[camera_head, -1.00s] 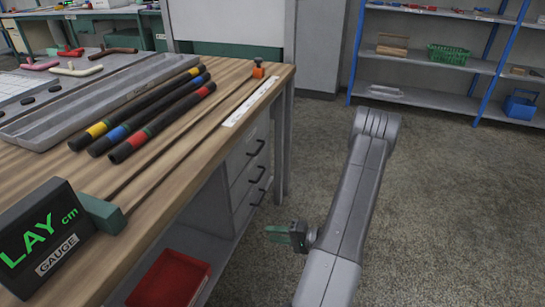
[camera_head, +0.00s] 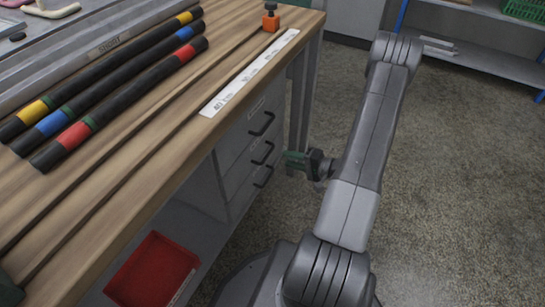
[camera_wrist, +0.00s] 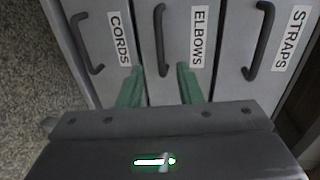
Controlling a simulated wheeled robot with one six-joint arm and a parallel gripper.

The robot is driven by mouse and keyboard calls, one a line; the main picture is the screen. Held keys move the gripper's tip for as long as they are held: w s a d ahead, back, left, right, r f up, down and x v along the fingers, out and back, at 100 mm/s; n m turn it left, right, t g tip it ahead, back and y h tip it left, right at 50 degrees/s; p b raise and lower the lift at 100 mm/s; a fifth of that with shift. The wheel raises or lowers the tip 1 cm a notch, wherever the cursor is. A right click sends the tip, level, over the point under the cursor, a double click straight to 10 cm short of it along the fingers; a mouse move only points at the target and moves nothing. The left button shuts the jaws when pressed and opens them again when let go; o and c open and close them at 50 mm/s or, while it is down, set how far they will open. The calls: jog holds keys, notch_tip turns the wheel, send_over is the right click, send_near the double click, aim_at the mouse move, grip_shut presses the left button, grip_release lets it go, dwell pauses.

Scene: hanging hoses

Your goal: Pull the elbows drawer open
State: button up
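The elbows drawer (camera_wrist: 176,80) is the middle of three grey drawers, with a dark bar handle (camera_wrist: 160,40) beside its ELBOWS label (camera_wrist: 199,37). In the head view its handle (camera_head: 263,153) is the middle one under the bench. The drawer looks shut, flush with its neighbours. My gripper (camera_wrist: 159,70) is open and empty, its two green fingers apart in front of this drawer's face. The handle lies beyond the fingertips, roughly in line with the gap. My gripper (camera_head: 293,160) also shows in the head view, just right of the handles; contact is not visible.
The cords drawer handle (camera_wrist: 86,43) and straps drawer handle (camera_wrist: 262,40) flank the middle one. The wooden bench top (camera_head: 150,150) overhangs the drawers and carries striped hoses (camera_head: 120,105). A red bin (camera_head: 152,272) sits below. The floor (camera_head: 460,190) to the right is clear.

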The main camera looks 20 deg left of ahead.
jog(key=b+x, duration=0.2)
jog(key=x, duration=0.5)
jog(key=shift+a, duration=0.25)
jog(key=shift+f, duration=0.1)
grip_shut()
